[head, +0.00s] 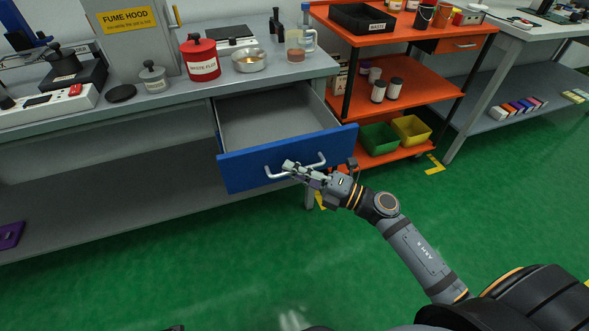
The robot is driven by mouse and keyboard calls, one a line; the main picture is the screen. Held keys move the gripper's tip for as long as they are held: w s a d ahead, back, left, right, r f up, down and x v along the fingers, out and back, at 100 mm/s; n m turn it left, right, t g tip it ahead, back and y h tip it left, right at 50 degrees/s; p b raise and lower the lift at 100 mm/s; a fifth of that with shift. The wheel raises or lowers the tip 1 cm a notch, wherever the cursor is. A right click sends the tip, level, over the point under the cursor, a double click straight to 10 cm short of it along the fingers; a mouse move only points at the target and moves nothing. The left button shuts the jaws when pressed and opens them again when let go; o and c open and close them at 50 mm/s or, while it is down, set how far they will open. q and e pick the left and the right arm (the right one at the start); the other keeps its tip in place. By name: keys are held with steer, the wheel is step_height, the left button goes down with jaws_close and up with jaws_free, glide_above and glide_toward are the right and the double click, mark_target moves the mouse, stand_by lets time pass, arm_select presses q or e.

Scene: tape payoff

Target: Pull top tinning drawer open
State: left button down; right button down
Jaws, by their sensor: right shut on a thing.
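A blue-fronted drawer (240,170) under the grey workbench stands well open, and its grey inside (270,118) looks empty. A pale bar handle (312,163) runs across its front. My right arm reaches in from the lower right. My left gripper is not in the view.
The workbench (140,108) holds a red waste pot (201,60), a metal bowl (249,62) and a glass beaker (298,44). An orange shelf cart (410,82) with green and yellow bins stands just right of the drawer. The green floor (170,265) in front is clear.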

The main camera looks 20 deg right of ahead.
steer(key=c, duration=1.7)
jaws_free()
steer(key=shift+v, duration=6)
